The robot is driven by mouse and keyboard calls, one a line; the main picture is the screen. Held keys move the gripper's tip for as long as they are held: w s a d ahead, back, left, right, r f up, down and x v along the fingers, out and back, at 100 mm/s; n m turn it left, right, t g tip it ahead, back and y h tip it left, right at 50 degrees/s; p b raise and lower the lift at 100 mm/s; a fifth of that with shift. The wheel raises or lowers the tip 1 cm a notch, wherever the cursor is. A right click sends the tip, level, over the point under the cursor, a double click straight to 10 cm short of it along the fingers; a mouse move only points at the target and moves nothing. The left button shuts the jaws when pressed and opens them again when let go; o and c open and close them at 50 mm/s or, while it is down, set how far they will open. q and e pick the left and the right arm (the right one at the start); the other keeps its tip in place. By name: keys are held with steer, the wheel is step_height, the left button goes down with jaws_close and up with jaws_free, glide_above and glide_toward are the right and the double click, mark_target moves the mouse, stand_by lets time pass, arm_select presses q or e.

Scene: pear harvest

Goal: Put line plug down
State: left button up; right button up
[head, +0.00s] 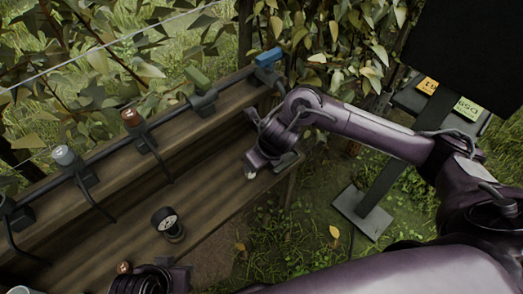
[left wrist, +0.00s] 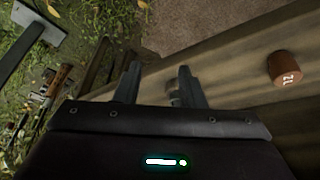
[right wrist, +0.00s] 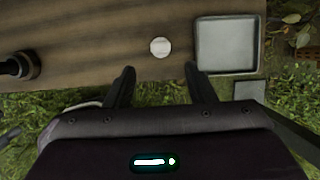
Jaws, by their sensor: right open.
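A small pale round piece, which looks like the line plug (right wrist: 160,47), lies on the wooden bench (right wrist: 100,30) in the right wrist view. It is just beyond the fingertips of my right gripper (right wrist: 160,78), which is open with nothing between its fingers. In the head view this gripper (head: 262,162) is low over the bench's far right end, and a pale bit of the piece (head: 250,175) shows under it. My left gripper (left wrist: 157,78) is open over the bench's near edge. A brown numbered cap (left wrist: 284,67) stands on the bench to its right.
A grey square tray (right wrist: 201,45) lies right of the pale piece. A black gauge (head: 164,220) stands mid-bench. A pipe behind carries blue (head: 268,57), green (head: 197,77), brown (head: 131,117) and grey (head: 63,155) fittings. A dark stand (head: 362,213) is at right.

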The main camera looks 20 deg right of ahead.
steer(key=s+a+r+m+t+y, duration=0.1)
steer(key=s+a+m+y, duration=0.45)
steer(key=a+m, duration=0.85)
arm_select(q)
steer(key=shift+s+a+r+g+y+p, duration=0.15)
steer(key=shift+a+g+p, duration=0.1)
steer(key=shift+a, duration=0.15)
steer(key=shift+s+a+g+y+p, duration=0.15)
steer(key=shift+a+g, duration=0.1)
steer(key=shift+a, duration=0.15)
arm_select(e)
steer(key=s+d+f+m+g+h, duration=0.1)
steer(key=s+d+m, duration=0.4)
steer(key=m, duration=0.6)
steer(key=s+d+f+m+g+h, duration=0.1)
steer(key=s+d+f+m+h, duration=0.3)
steer(key=s+m, duration=0.4)
step_height(320, 180, down, 2)
steer(key=d+m, duration=0.1)
steer(key=m, duration=0.2)
arm_select(q)
steer(key=shift+w, duration=0.1)
